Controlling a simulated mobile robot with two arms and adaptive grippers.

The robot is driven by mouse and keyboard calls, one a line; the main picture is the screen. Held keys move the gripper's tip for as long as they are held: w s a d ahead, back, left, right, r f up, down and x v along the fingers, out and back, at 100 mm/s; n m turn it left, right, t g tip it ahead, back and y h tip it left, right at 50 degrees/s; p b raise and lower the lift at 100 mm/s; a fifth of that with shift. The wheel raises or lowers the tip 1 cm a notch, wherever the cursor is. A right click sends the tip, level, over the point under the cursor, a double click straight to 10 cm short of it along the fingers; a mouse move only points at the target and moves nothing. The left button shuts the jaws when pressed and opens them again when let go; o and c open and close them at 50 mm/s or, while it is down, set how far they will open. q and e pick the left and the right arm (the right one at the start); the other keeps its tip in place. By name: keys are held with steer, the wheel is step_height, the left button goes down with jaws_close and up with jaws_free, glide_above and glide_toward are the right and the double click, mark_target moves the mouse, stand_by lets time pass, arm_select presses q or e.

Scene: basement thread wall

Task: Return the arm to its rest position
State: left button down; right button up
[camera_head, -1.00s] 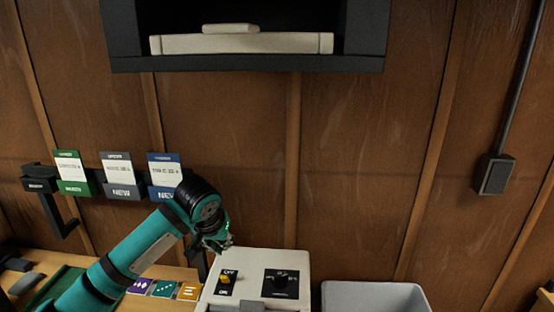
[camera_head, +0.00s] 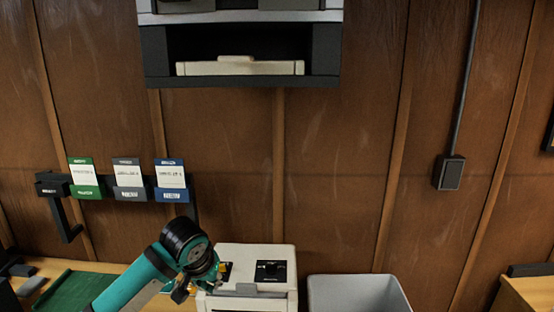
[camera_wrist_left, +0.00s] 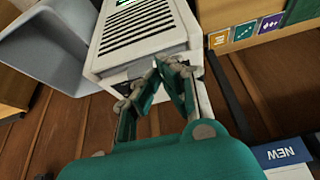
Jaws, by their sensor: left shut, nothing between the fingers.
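My left arm comes in from the lower left in the head view, teal with a black wrist joint. Its left gripper (camera_head: 188,288) is partly hidden under the wrist, at the left side of a beige box. In the wrist view the two teal fingers of this gripper (camera_wrist_left: 168,66) come together at their tips with nothing between them. The beige box (camera_head: 284,252) has a black dial plate on top; the arm hides its left part. In the wrist view the box (camera_wrist_left: 118,63) shows a slotted vent. My right gripper is not in view.
A grey bin (camera_head: 356,292) stands right of the box. Green, grey and blue card holders (camera_head: 130,193) hang on the wood wall. A dark shelf (camera_head: 240,82) is above. A green mat (camera_head: 72,292) lies on the bench at left. Coloured tiles (camera_wrist_left: 244,31) show in the wrist view.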

arm_select(q)
steer(key=s+d+f+m+h, duration=0.2)
steer(key=s+d+f, duration=0.2)
steer(key=s+f, duration=1.1)
steer(key=s+a+f+g+y, duration=0.1)
steer(key=s+a, duration=0.2)
steer(key=s, duration=0.4)
steer(key=s+a+f+n, duration=0.1)
steer(key=s+a, duration=0.2)
steer(key=s, duration=0.3)
steer(key=s+a+f+g+y, duration=0.1)
steer(key=s+a, duration=0.2)
steer(key=s, duration=0.4)
step_height(320, 180, down, 30)
steer(key=s+g+b, duration=0.1)
steer(key=s+b, duration=0.2)
steer(key=s+a+f+g+b, duration=0.1)
steer(key=s+a+f+b, duration=0.1)
steer(key=s+f, duration=1.3)
steer(key=shift+s+a+f+y, duration=0.2)
steer(key=shift+a+f+y, duration=0.1)
steer(key=shift+a+f, duration=0.5)
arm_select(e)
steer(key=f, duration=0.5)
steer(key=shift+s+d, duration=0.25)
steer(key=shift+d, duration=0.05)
arm_select(q)
steer(key=shift+d+f, duration=0.15)
